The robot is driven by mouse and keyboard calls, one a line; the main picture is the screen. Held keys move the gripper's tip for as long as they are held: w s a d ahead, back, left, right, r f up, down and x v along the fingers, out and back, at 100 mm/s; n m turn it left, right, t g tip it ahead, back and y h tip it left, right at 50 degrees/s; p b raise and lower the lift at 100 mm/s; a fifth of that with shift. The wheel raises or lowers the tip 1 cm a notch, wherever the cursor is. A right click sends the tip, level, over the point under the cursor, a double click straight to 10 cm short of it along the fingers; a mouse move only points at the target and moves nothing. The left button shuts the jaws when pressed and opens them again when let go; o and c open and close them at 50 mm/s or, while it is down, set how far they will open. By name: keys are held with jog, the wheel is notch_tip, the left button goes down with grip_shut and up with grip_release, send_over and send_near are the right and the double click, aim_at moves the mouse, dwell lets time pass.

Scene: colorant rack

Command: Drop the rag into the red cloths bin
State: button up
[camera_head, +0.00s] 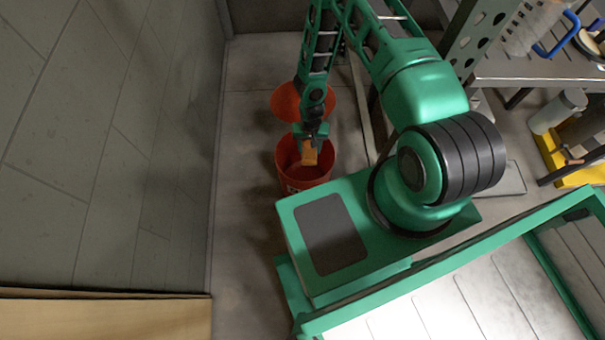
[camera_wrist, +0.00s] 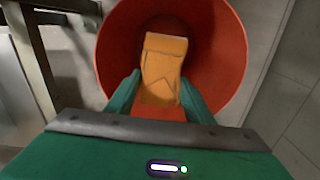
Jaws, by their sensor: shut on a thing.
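The rag is a folded orange-yellow cloth (camera_wrist: 164,62); in the head view it hangs below my gripper as a small orange patch (camera_head: 309,154). My gripper (camera_head: 311,137) is shut on the rag, its green fingers on either side of the cloth in the wrist view (camera_wrist: 160,92). The red cloths bin (camera_head: 290,178) stands on the floor with its mouth open under my gripper. In the wrist view the bin's red wall (camera_wrist: 226,50) surrounds the rag. I cannot tell whether the rag is above the rim or just inside it.
A round orange-red lid (camera_head: 284,102) shows behind the bin, partly hidden by my arm. A grey wall (camera_head: 110,150) runs along the left. A metal table (camera_head: 510,68) with a blue-handled item stands at the upper right. Bare floor lies left of the bin.

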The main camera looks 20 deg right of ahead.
jog(key=shift+f, duration=0.1)
jog(key=o, duration=1.2)
notch_tip(320, 180, up, 11)
jog(key=shift+f, duration=0.15)
